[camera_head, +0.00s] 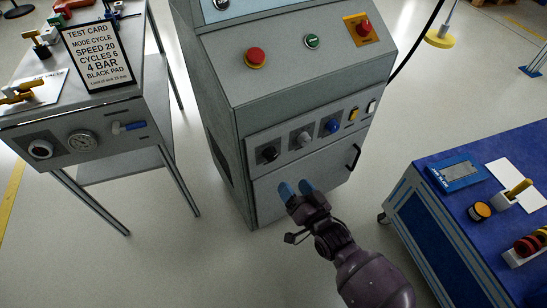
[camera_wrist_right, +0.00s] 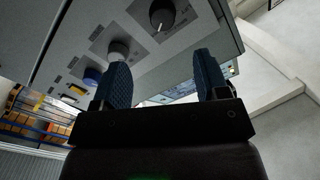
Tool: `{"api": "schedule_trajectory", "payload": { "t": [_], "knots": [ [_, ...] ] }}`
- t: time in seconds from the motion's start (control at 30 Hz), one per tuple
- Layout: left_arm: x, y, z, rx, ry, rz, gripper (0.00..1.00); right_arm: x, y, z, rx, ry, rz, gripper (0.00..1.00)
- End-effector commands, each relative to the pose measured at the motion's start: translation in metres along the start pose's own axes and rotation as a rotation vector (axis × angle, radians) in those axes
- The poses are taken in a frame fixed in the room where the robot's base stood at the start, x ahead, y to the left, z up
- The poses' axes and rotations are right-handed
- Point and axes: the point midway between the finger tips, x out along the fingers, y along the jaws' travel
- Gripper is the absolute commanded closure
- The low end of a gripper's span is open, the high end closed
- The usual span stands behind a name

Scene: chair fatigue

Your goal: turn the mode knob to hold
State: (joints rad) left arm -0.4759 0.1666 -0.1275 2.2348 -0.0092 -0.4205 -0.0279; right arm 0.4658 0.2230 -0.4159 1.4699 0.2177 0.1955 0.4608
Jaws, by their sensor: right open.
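The grey control cabinet (camera_head: 228,130) has a row of three knobs on its lower front panel. They are a black knob (camera_head: 269,153), a grey knob (camera_head: 303,138) and a blue knob (camera_head: 333,126). Their labels are too small to read, so I cannot tell which is the mode knob or its setting. My right gripper (camera_head: 296,189) is open and empty, below and apart from the knobs. In the right wrist view, the black knob (camera_wrist_right: 162,14), grey knob (camera_wrist_right: 118,50) and blue knob (camera_wrist_right: 92,76) lie beyond the blue fingers (camera_wrist_right: 161,85). My left gripper is out of view.
A red button (camera_head: 255,57), green button (camera_head: 312,41) and red emergency stop (camera_head: 364,28) sit on the cabinet's sloped top. A test card (camera_head: 97,55) stands on the left bench. A blue workbench (camera_head: 440,212) stands at right. Floor between is clear.

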Motion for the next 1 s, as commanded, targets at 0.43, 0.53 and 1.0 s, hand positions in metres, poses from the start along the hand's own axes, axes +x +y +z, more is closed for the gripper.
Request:
{"api": "schedule_trajectory", "payload": {
  "t": [0.43,0.53,1.0],
  "knots": [
    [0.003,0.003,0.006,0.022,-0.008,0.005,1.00,0.051,-0.001,0.004,0.012,0.003,-0.011,0.32],
    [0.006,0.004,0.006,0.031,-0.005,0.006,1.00,0.068,-0.001,0.004,0.012,0.003,-0.011,0.32],
    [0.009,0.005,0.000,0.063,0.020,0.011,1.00,0.113,-0.002,0.001,0.009,0.005,-0.011,0.32]
  ]
}}
